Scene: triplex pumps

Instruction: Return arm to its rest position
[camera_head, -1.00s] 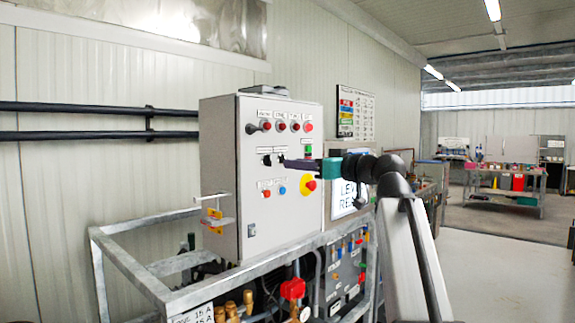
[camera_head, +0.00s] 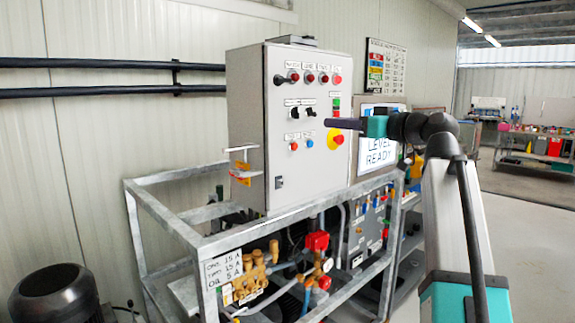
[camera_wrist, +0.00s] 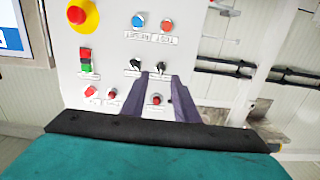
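My arm reaches up from the lower right in the head view. My gripper (camera_head: 328,122) points left, its dark purple fingers in front of the right side of the grey control box (camera_head: 290,200), near the yellow-and-red emergency stop (camera_head: 336,139). In the wrist view the two fingers of my gripper (camera_wrist: 160,77) stand apart, with nothing held between them. Behind them, the box front appears upside down, with black selector switches (camera_wrist: 134,65) and a red lamp (camera_wrist: 155,100). The gap to the panel is hard to judge.
A grey metal frame (camera_head: 170,215) with brass valves and hoses carries the box. A "LEVEL READY" screen (camera_head: 381,148) is beside the box. A dark motor-like drum (camera_head: 58,293) is at the lower left. Open floor (camera_head: 525,235) lies to the right.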

